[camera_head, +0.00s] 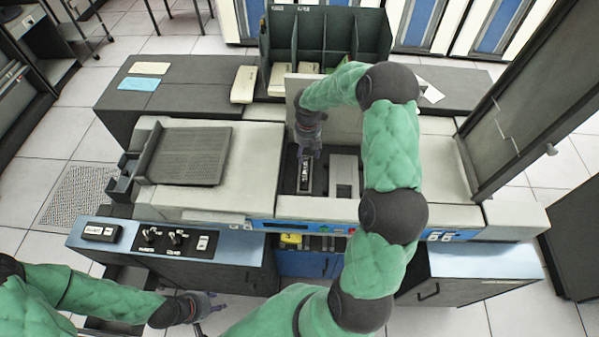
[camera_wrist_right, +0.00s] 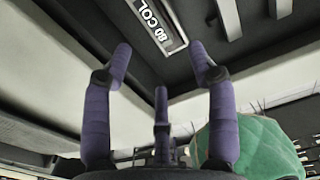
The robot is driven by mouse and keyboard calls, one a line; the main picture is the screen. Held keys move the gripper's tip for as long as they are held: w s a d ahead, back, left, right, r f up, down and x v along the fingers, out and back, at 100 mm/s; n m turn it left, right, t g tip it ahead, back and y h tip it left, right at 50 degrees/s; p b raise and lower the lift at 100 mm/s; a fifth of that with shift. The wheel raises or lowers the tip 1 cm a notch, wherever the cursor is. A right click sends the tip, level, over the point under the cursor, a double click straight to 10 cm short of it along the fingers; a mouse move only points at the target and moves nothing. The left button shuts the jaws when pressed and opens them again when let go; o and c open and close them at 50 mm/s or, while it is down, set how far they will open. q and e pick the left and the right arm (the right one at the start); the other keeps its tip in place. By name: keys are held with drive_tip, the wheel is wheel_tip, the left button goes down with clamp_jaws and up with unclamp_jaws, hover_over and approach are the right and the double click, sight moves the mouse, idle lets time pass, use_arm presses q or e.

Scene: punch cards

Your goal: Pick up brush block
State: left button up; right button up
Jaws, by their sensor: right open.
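A narrow block marked "80 COL", which looks like the brush block (camera_head: 306,175), sits in a dark recess of the card machine. It also shows in the right wrist view (camera_wrist_right: 158,24) as a dark label in a pale metal frame. My right gripper (camera_head: 309,148) hangs just behind and above it. In the right wrist view its purple fingers (camera_wrist_right: 160,62) are spread with nothing between them, and the block lies beyond the tips. My left gripper (camera_head: 205,303) is low at the left, in front of the machine, away from the block; its finger opening is unclear.
A pale framed opening (camera_head: 345,178) lies right of the block. A raised dark cover (camera_head: 525,95) stands at the right. A ribbed card tray (camera_head: 188,155) is at the left, and a dark divided rack (camera_head: 325,38) stands behind. My right arm crosses the machine's right half.

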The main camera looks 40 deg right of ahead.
sight(304, 167)
drive_tip(key=shift+w+f, duration=0.7)
drive_tip(key=shift+f, duration=0.15)
drive_tip(key=shift+f+b, duration=0.7)
drive_tip(key=shift+f, duration=2.5)
wheel_tip(304, 167, down, 4)
drive_tip(key=shift+w+d+r+b, duration=0.1)
drive_tip(key=shift+w+b, duration=0.05)
drive_tip(key=shift+b, duration=0.15)
use_arm(q)
drive_tip(key=f, duration=0.1)
drive_tip(key=w+f, duration=0.1)
drive_tip(key=shift+f, duration=0.3)
use_arm(e)
clamp_jaws()
